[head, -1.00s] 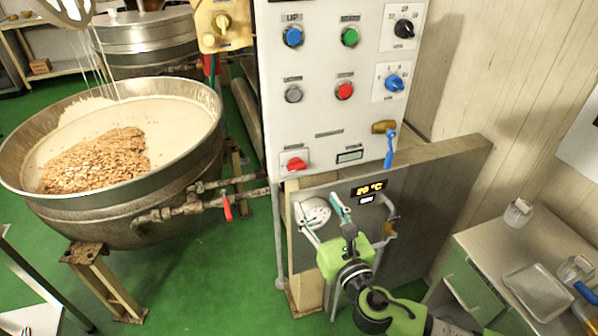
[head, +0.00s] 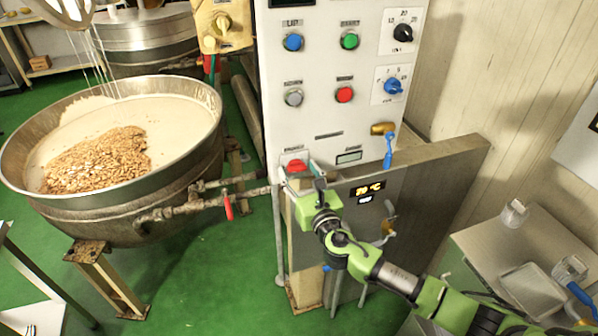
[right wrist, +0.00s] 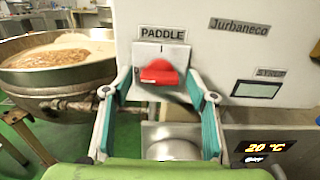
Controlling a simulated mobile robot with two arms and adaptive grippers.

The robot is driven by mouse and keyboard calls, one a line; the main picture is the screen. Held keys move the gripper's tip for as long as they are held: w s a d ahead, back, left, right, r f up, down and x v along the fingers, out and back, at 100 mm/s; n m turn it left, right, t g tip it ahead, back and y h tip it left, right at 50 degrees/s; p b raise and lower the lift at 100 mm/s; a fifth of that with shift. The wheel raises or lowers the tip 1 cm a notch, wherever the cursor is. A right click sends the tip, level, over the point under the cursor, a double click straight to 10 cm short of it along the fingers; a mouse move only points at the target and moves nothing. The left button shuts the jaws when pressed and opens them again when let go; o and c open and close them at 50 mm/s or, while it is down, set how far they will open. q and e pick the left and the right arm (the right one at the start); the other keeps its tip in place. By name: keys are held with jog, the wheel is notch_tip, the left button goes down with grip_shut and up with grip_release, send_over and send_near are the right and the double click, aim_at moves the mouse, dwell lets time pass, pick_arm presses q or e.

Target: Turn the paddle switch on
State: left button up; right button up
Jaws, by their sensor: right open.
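The paddle switch is a red rotary knob (right wrist: 160,73) under a label reading PADDLE. Its red grip lies roughly sideways in the right wrist view. In the head view the same red knob (head: 296,166) is at the lower left of the white control panel (head: 330,110). My right gripper (head: 301,180) is just in front of and below it, partly overlapping it. In the right wrist view the fingers of my right gripper (right wrist: 158,95) are spread wide, one on each side of the knob and somewhat below, with nothing between them. My left gripper does not show.
Other buttons and dials sit higher on the panel, including a red button (head: 344,95). A blue-handled valve (head: 388,150) hangs at its lower right. A large kettle (head: 110,160) with nuts stands to the left. A side table (head: 480,240) stands at the lower right.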

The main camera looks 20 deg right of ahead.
jog(key=c, duration=1.1)
jog(key=shift+m, duration=0.3)
jog(key=m+b, duration=0.1)
jog(key=m, duration=0.2)
jog(key=shift+f+m+b, duration=0.1)
jog(key=shift+m+b, duration=0.2)
jog(key=shift+b, duration=0.05)
jog(key=m+b, duration=0.1)
jog(key=m, duration=0.3)
jog(key=m+b, duration=0.1)
jog(key=m, duration=0.8)
jog(key=shift+m, duration=0.3)
